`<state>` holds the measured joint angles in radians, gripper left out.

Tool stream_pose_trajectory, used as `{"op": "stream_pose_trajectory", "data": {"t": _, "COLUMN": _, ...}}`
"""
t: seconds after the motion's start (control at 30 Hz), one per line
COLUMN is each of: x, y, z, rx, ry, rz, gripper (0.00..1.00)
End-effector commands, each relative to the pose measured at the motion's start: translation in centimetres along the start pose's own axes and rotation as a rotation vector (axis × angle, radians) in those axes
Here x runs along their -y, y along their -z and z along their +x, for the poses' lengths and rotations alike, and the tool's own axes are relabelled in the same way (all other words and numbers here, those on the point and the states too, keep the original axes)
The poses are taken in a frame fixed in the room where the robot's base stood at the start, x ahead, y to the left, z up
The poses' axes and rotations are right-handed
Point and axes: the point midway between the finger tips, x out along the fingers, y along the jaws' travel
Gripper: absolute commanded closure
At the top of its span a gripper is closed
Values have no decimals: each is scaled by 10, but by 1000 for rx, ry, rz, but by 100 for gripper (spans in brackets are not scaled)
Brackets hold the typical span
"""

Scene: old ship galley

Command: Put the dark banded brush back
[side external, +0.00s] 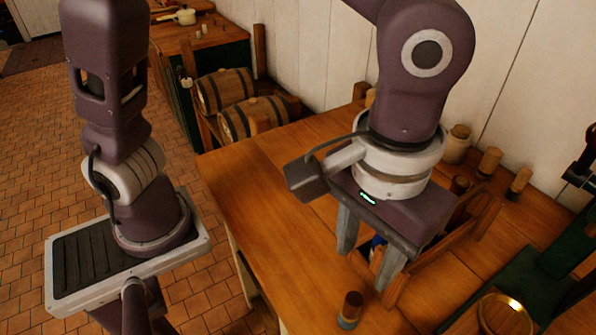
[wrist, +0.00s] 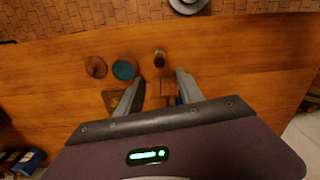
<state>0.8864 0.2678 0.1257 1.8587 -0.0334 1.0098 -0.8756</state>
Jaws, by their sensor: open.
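A short upright piece, dark brown above a blue-grey band (side external: 349,310), stands on the table near the front in the side view; it looks like the dark banded brush. In the wrist view a small dark-topped upright piece (wrist: 159,58) stands just beyond my fingers; I cannot tell whether it is the same one. My gripper (side external: 367,272) points down, open, with its fingers apart beside a wooden rack (side external: 476,226). In the wrist view nothing is clearly held between the fingertips (wrist: 158,82). My gripper hides part of the rack and something blue in it.
Several cork-coloured pieces (side external: 489,163) and a jar (side external: 458,145) stand at the back by the wall. A brass-rimmed round piece (side external: 502,314) is at front right. A red-brown disc (wrist: 96,67) and a teal disc (wrist: 125,69) show in the wrist view. The table's left part (side external: 250,200) is clear.

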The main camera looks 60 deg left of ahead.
Motion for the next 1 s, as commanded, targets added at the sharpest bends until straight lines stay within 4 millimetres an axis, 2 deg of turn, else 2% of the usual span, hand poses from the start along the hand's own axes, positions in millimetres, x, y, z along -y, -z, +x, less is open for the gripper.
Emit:
{"op": "stream_pose_trajectory", "data": {"t": 0.07, "x": 18, "y": 9, "z": -14, "rx": -17, "ry": -30, "rz": -3, "gripper": 56}}
{"op": "stream_pose_trajectory", "data": {"t": 0.17, "x": 74, "y": 21, "z": -46, "rx": -85, "ry": -100, "rz": 9, "gripper": 56}}
{"op": "stream_pose_trajectory", "data": {"t": 0.2, "x": 101, "y": 22, "z": -58, "rx": -130, "ry": -123, "rz": 19, "gripper": 56}}
{"op": "stream_pose_trajectory", "data": {"t": 0.3, "x": 162, "y": 9, "z": -74, "rx": -260, "ry": -140, "rz": 53, "gripper": 56}}
{"op": "stream_pose_trajectory", "data": {"t": 0.4, "x": 204, "y": -11, "z": -74, "rx": -382, "ry": -104, "rz": 85, "gripper": 56}}
{"op": "stream_pose_trajectory", "data": {"t": 0.43, "x": 212, "y": -16, "z": -72, "rx": -409, "ry": -89, "rz": 94, "gripper": 56}}
{"op": "stream_pose_trajectory", "data": {"t": 0.5, "x": 224, "y": -26, "z": -68, "rx": -456, "ry": -55, "rz": 110, "gripper": 56}}
{"op": "stream_pose_trajectory", "data": {"t": 0.6, "x": 231, "y": -31, "z": -64, "rx": -482, "ry": -30, "rz": 123, "gripper": 56}}
{"op": "stream_pose_trajectory", "data": {"t": 1.0, "x": 232, "y": -31, "z": -64, "rx": -482, "ry": -29, "rz": 127, "gripper": 56}}
